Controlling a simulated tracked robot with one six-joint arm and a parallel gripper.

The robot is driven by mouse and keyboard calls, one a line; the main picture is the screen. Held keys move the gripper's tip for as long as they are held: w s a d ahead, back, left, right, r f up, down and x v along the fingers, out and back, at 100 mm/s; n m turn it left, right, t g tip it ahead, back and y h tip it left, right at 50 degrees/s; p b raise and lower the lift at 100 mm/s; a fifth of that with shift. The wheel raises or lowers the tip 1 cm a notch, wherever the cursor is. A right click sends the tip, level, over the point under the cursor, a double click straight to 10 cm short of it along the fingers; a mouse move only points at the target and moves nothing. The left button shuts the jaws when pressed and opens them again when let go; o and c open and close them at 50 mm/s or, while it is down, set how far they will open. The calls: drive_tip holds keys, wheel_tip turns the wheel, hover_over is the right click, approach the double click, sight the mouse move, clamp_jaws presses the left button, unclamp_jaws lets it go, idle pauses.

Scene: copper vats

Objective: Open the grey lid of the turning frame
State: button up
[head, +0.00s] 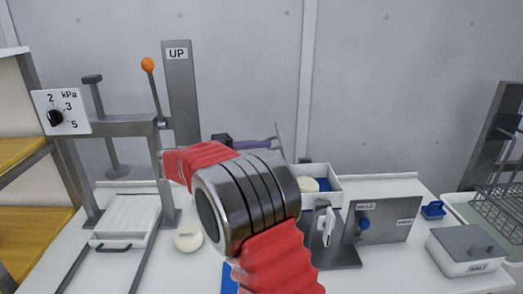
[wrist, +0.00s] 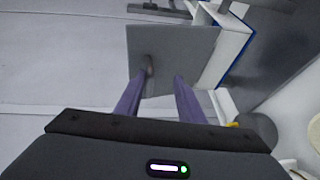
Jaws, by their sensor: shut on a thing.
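The grey lid (wrist: 180,45) fills the upper middle of the wrist view as a flat plate with a small dark knob (wrist: 149,64). In the head view the lid (head: 279,135) is seen nearly edge-on, standing steeply tilted. The turning frame (head: 335,175) shows as a white box with a blue inside and a pale round piece in it; its white wall and blue edge (wrist: 235,45) are at the right in the wrist view. My gripper (wrist: 161,77), with purple fingers, is shut on the lid by its knob; the exact contact is partly hidden. It also shows in the head view (head: 260,143).
A press with an orange-knobbed lever (head: 148,65) and white tray stands left. A pale round piece (head: 188,238) lies on the white table. A metal stand with a grey panel (head: 385,220) and a grey-lidded box (head: 467,247) stand right. My red arm hides the middle.

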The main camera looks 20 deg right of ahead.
drive_tip(key=shift+o, duration=1.3)
drive_tip(key=shift+s+f, duration=0.15)
drive_tip(key=shift+f, duration=0.25)
drive_tip(key=a+r, duration=0.2)
drive_tip(key=a, duration=1.1)
drive_tip(key=shift+s+a, duration=0.35)
drive_tip(key=shift+a, duration=0.05)
